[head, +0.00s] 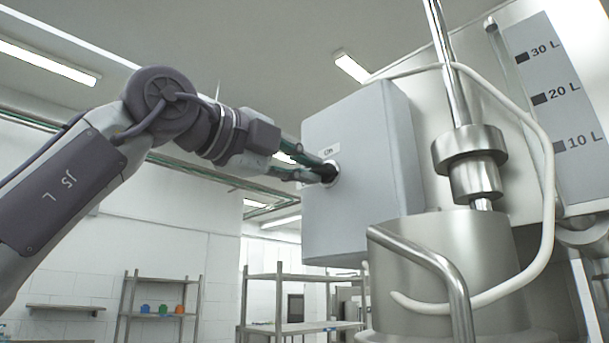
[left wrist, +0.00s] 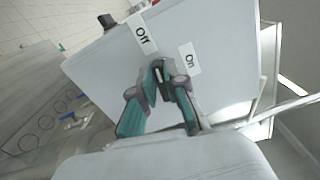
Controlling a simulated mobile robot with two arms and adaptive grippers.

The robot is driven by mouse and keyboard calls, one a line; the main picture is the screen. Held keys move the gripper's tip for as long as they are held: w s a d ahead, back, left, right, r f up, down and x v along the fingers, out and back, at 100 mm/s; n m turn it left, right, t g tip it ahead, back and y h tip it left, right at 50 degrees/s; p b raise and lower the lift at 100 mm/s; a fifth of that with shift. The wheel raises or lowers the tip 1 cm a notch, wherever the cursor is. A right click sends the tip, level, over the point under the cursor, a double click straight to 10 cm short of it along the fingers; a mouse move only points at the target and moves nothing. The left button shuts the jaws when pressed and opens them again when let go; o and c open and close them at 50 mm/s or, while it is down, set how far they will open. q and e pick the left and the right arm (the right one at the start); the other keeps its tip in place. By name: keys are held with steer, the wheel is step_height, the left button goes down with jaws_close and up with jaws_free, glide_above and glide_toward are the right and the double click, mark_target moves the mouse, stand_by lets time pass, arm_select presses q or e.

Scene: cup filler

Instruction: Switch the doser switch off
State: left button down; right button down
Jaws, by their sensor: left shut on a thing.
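The doser switch (head: 329,172) is a small dark knob in a round metal collar on the face of a grey control box (head: 365,165). In the left wrist view, an "Off" label (left wrist: 142,35) and an "On" label (left wrist: 189,60) are on the box face, beyond the fingertips. My left gripper (head: 318,170) reaches the switch from the left, its teal fingers shut on the knob. The fingertips (left wrist: 160,72) mostly hide the knob in the left wrist view, so I cannot tell which label it points to. My right gripper is not in view.
A steel tank (head: 465,260) with a bent pipe and pale hose stands right of the box. A panel marked in litres (head: 560,100) is behind it. A black knob (left wrist: 107,20) sticks out at the box edge. Metal shelves (head: 290,290) stand in the background.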

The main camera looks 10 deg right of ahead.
arm_select(q)
steer(key=shift+a+n+b, duration=0.1)
steer(key=shift+n+b, duration=0.25)
steer(key=shift+n, duration=0.55)
steer(key=c, duration=1.2)
jaws_free()
steer(key=shift+f, duration=0.1)
steer(key=v, duration=1.2)
steer(key=shift+w, duration=0.1)
